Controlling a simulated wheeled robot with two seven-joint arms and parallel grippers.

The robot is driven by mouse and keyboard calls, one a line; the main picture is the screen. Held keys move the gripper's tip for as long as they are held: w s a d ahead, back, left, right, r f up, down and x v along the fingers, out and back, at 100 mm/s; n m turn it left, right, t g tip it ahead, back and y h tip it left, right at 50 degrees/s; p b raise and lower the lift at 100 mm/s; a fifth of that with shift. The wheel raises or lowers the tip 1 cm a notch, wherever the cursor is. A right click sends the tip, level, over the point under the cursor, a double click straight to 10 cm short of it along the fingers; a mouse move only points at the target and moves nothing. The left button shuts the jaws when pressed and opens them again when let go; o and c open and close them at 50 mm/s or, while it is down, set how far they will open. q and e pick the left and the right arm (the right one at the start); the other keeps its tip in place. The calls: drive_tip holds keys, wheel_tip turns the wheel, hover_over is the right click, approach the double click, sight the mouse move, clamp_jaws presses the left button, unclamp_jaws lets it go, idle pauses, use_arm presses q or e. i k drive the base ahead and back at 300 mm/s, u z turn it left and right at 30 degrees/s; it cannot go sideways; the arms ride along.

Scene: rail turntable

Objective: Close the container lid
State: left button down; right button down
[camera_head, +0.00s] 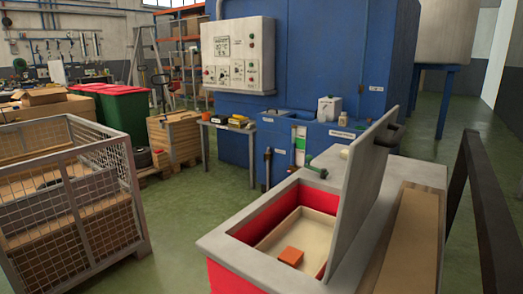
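The red container (221,277) with a grey rim stands at the front centre right. Its flat grey lid (364,190) stands raised, nearly upright, along the right side of the opening. Inside, a beige tray or liner (307,232) shows, with a small orange block (291,256) in it. The lid hides part of the opening's right side. Neither of my grippers is in view.
A wire mesh crate (130,190) stands at the left. Behind the container are a blue machine (300,60) and a small side table. A dark rail (485,215) runs at the right edge. Green floor (190,225) is clear between crate and container.

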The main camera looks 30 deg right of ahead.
sight(368, 156)
drive_tip(key=u, duration=0.4)
drive_tip(key=k, duration=1)
drive_tip(key=z, duration=1.25)
drive_tip(key=i, duration=0.3)
drive_tip(key=u, duration=0.2)
